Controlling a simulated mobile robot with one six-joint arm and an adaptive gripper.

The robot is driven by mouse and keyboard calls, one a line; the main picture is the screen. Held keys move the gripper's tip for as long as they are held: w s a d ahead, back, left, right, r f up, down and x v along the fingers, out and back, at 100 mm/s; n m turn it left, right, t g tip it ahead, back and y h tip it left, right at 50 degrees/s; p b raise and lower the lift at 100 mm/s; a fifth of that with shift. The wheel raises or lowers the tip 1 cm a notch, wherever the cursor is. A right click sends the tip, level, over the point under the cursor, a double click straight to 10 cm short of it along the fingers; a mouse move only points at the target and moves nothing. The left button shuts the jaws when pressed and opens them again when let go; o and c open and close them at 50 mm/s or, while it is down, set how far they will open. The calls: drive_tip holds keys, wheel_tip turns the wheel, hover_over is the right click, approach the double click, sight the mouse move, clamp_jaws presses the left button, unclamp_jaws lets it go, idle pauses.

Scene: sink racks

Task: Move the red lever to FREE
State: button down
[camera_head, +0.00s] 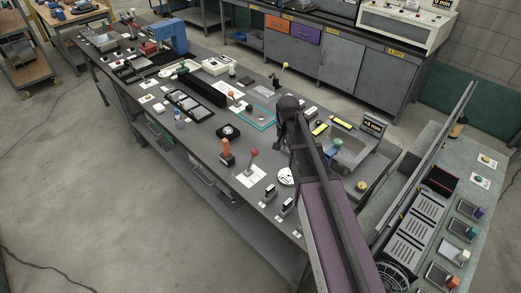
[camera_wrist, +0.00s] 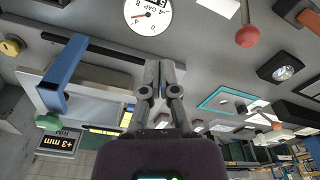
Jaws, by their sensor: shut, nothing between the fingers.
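A red-knobbed lever (camera_head: 254,153) stands on a white plate (camera_head: 250,177) near the bench's front edge in the head view. In the wrist view its red knob (camera_wrist: 247,36) shows at the upper right, tilted over its plate (camera_wrist: 222,6). A second red-knobbed lever (camera_head: 231,95) stands farther back. The plate lettering is too small to read, so I cannot tell which is marked FREE. My gripper (camera_wrist: 159,66) is shut and empty in the wrist view, apart from the near lever, with the knob to its right. My arm hides the fingers in the head view.
A round white dial (camera_wrist: 148,16) lies ahead of my fingers. An orange-handled block (camera_head: 227,152) stands left of the near lever. A dark round fixture (camera_wrist: 284,68) and a teal frame (camera_wrist: 228,97) are nearby.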

drive_tip(key=w+a+f+m, duration=0.1)
drive_tip(key=w+a+m, duration=0.2)
drive_tip(key=w+a, duration=0.4)
drive_tip(key=w, duration=0.4)
drive_tip(key=shift+w+a+b, duration=0.25)
drive_tip(key=shift+a+b, duration=0.1)
drive_tip(key=shift+b, duration=0.05)
drive_tip(key=shift+f, duration=0.1)
drive_tip(key=f+b, duration=0.6)
drive_tip(key=b, duration=0.1)
drive_tip(key=w+f+b, duration=0.1)
drive_tip(key=f+b, duration=0.2)
drive_tip(key=f, duration=0.1)
drive_tip(key=shift+d+f, duration=0.1)
drive_tip(key=s+a, duration=0.1)
drive_tip(key=s+a+r+p, duration=0.1)
drive_tip(key=s, duration=0.1)
drive_tip(key=shift+s+r, duration=0.1)
drive_tip(key=shift+r, duration=0.1)
